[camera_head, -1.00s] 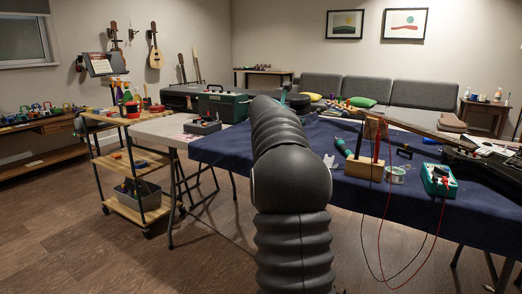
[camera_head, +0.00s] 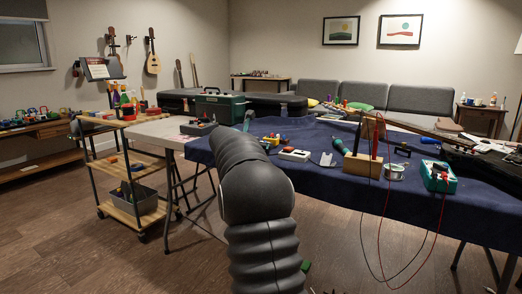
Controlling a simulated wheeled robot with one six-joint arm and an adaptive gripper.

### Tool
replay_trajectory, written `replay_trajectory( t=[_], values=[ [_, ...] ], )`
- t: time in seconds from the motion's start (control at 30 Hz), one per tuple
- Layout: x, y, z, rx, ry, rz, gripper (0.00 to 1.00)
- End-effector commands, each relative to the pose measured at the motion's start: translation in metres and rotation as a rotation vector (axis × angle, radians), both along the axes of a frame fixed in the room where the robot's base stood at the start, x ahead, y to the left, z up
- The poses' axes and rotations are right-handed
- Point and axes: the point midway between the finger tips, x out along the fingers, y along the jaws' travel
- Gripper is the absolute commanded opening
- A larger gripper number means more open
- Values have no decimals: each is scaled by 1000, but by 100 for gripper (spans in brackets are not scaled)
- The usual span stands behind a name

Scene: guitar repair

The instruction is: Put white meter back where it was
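A small white, box-like thing (camera_head: 294,154) lies on the blue-covered table, just right of my arm. It may be the white meter, but it is too small to be sure. A teal meter (camera_head: 438,177) with red and black leads stands near the table's right front; its leads hang over the edge. My dark, ribbed arm rises from the bottom middle and reaches up and forward over the left part of the table. My gripper cannot be made out; the arm hides that area.
A wooden block with upright tools (camera_head: 362,165) and a solder spool (camera_head: 394,172) stand on the blue-covered table (camera_head: 330,190). A grey table (camera_head: 160,131) holds a red-and-grey device (camera_head: 199,127). A wooden cart (camera_head: 133,165) stands left. Open floor lies between cart and arm.

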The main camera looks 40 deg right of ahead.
Motion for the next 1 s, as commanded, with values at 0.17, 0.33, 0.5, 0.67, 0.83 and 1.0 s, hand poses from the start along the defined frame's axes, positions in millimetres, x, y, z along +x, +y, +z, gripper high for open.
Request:
replay_trajectory(
  t=[0.17,0.33,0.5,0.67,0.83,1.0],
  values=[
    [0,0,-3,-1,0,0,1],
    [0,0,-5,-1,0,0,1],
    [0,0,-7,0,-1,0,60],
    [0,0,-7,0,0,0,70],
    [0,0,-7,0,0,0,70],
    [-2,6,-1,-1,-1,1,70]
  ],
)
